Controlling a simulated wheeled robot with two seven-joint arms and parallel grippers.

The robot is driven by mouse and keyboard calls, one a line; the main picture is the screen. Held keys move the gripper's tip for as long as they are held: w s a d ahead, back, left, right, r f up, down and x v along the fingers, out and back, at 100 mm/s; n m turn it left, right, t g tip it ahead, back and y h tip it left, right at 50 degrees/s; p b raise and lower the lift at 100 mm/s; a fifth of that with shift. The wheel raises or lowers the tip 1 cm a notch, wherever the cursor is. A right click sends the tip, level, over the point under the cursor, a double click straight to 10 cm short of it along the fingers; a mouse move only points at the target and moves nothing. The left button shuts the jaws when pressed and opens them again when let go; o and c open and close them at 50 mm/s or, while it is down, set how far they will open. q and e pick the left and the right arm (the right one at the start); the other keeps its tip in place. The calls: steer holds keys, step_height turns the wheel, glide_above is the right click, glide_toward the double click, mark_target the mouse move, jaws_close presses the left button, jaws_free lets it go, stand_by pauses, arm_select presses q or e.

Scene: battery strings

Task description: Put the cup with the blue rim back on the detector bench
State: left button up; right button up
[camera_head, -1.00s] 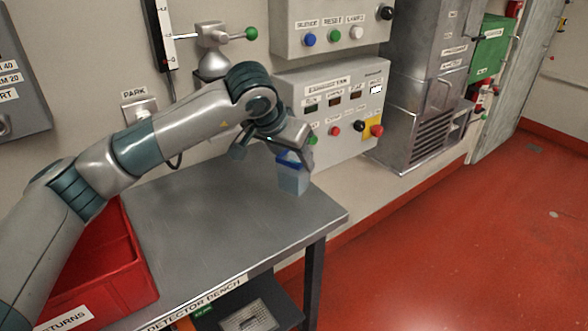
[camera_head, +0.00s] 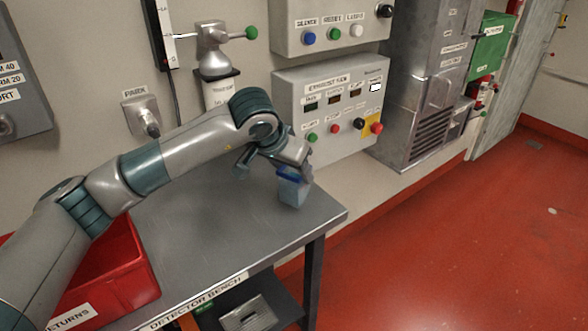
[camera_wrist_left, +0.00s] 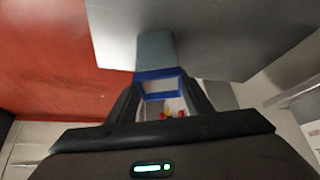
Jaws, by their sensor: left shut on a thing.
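The cup (camera_head: 293,190) is pale blue-grey and clear-looking with a blue rim. My left gripper (camera_head: 290,172) is shut on it at the rim, over the right end of the detector bench (camera_head: 215,228). The cup looks nearly upright, its base close to the grey bench top; I cannot tell if it touches. In the left wrist view the blue rim (camera_wrist_left: 160,74) sits between the fingers of my left gripper (camera_wrist_left: 160,92), with the cup's body (camera_wrist_left: 155,50) beyond it. The right gripper is not in view.
A red returns bin (camera_head: 125,262) stands on the bench's left end. Behind the bench are a grey control box (camera_head: 335,100) with buttons and a tap-like fitting with a green knob (camera_head: 251,33). The middle of the bench top is clear. Red floor (camera_head: 450,240) lies to the right.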

arm_select(q)
steer(key=shift+f, duration=0.1)
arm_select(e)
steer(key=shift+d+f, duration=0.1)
arm_select(q)
steer(key=o, duration=1.1)
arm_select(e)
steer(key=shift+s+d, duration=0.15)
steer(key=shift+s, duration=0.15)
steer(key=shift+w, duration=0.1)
arm_select(q)
steer(key=shift+s+a+r, duration=0.15)
steer(key=shift+r, duration=0.3)
steer(key=shift+b+v, duration=1)
steer(key=shift+v, duration=4.65)
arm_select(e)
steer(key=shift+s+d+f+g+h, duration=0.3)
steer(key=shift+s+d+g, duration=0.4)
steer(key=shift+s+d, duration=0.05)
